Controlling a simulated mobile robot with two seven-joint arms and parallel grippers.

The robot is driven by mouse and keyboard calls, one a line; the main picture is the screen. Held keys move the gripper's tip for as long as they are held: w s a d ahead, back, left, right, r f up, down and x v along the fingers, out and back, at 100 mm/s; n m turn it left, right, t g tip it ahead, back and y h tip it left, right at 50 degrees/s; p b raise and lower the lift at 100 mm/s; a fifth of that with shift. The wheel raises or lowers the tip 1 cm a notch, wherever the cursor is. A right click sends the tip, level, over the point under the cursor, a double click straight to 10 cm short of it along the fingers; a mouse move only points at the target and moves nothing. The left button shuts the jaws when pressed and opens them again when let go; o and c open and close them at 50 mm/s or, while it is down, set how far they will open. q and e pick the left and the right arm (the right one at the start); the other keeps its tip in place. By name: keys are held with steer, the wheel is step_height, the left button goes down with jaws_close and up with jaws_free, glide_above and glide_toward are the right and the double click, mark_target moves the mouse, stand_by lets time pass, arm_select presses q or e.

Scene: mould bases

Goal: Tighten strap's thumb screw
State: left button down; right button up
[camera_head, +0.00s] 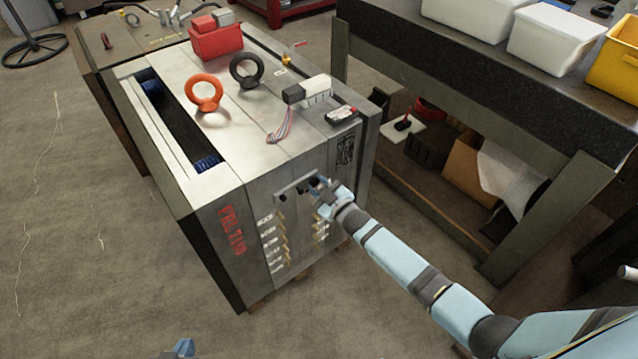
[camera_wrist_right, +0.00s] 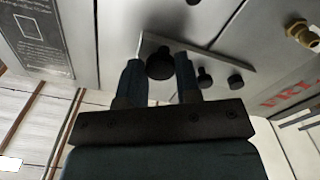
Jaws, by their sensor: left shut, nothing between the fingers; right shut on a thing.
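The strap (camera_head: 297,185) is a short grey metal bar on the front face of the steel mould base (camera_head: 262,205), near its top edge. It also shows in the wrist view (camera_wrist_right: 220,65). A black thumb screw (camera_wrist_right: 160,63) sits at one end of the strap. Two smaller black knobs (camera_wrist_right: 204,78) are further along it. My right gripper (camera_head: 322,188) is at the strap's right end, its two blue fingers (camera_wrist_right: 159,75) on either side of the thumb screw, shut on it. Only a small blue part of my left gripper (camera_head: 183,347) shows at the bottom edge, away from the mould base.
Brass fittings with white tags (camera_head: 282,245) run down the front face below the strap. On top are an orange eyebolt (camera_head: 204,92), a black eyebolt (camera_head: 246,71), a red box (camera_head: 215,42) and a connector with wires (camera_head: 307,92). A workbench (camera_head: 470,75) stands to the right.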

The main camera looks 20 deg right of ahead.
steer(key=m, duration=0.4)
steer(key=shift+s+f+m+p, duration=0.1)
steer(key=shift+m+p, duration=0.2)
steer(key=shift+p, duration=0.05)
arm_select(q)
steer(key=shift+r, duration=0.35)
arm_select(e)
steer(key=shift+m, duration=2.5)
steer(key=o, duration=0.9)
steer(key=shift+o, duration=0.2)
arm_select(q)
steer(key=shift+r+p, duration=0.3)
steer(key=shift+p, duration=0.5)
arm_select(e)
steer(key=v, duration=1.3)
steer(key=shift+s, duration=0.4)
steer(key=shift+d, duration=0.1)
